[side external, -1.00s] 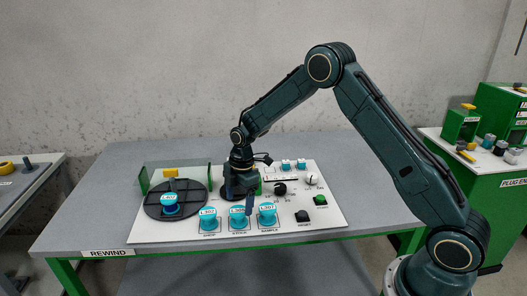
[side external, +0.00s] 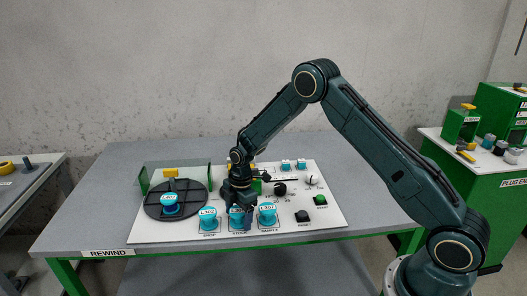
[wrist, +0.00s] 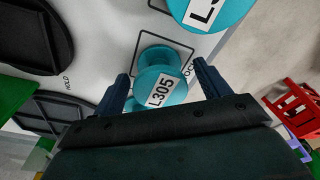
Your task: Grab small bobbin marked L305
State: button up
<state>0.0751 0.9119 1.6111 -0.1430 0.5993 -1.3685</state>
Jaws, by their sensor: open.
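The small teal bobbin marked L305 (wrist: 150,99) stands on the white panel, in the middle of the wrist view, with its label facing the camera. My gripper (wrist: 161,76) is open, with one finger on each side of this bobbin and visible gaps between. In the side view my gripper (side external: 239,217) is low over the middle bobbin (side external: 236,222) of the front row, which is partly hidden by the fingers.
Similar teal bobbins stand close on the left (side external: 208,224) and right (side external: 267,220) of the row. Another bobbin (side external: 170,209) sits on the black disc (side external: 152,210). Knobs and buttons, including a green one (side external: 320,200), lie to the right on the white panel (side external: 330,220).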

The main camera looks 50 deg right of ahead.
aim_at(238, 211)
dwell(0.3)
jog(key=c, duration=1)
jog(key=shift+r, duration=0.15)
jog(key=shift+c, duration=0.2)
notch_tip(238, 211, up, 20)
dwell(0.4)
